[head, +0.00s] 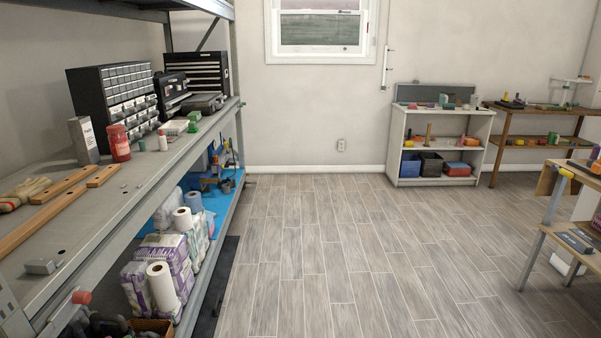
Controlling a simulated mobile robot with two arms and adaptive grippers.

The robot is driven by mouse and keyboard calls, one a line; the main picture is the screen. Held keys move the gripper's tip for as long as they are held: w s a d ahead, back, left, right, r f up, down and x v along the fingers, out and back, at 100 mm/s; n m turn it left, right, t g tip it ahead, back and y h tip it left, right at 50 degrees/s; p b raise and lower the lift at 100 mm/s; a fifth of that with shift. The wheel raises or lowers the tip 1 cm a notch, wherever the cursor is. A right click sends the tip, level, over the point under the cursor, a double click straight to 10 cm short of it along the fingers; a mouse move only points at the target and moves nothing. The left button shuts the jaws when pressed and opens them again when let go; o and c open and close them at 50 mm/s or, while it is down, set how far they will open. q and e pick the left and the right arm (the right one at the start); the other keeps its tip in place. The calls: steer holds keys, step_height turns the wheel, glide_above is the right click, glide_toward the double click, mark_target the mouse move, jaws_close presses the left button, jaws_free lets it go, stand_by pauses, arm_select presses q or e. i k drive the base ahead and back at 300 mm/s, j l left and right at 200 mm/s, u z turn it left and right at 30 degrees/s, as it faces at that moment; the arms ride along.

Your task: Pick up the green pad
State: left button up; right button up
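I cannot tell for certain which thing is the green pad. A small green item (194,121) stands on the left rack's top shelf, beside a flat pale item with a greenish tint (174,127). A small green item (443,99) sits among others on top of the white cabinet at the back. Flat green items also show on the wooden table at the back right (548,107), too small to make out. Neither of my grippers is in view.
The long grey rack (150,166) fills the left side, with black drawer units (113,105), a red jar (118,143) and paper rolls below. The white cabinet (402,132) stands at the back. A wooden workbench (548,248) is at right. The floor between (325,250) is clear.

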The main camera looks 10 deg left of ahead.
mark_target(193, 125)
steer(key=i+l+u, duration=0.15)
steer(key=i+u, duration=0.25)
steer(key=i, duration=0.3)
steer(key=i+l+u, duration=0.4)
steer(key=i, duration=0.25)
steer(key=i+l+u, duration=0.45)
steer(key=i+l, duration=0.1)
steer(key=i, duration=0.1)
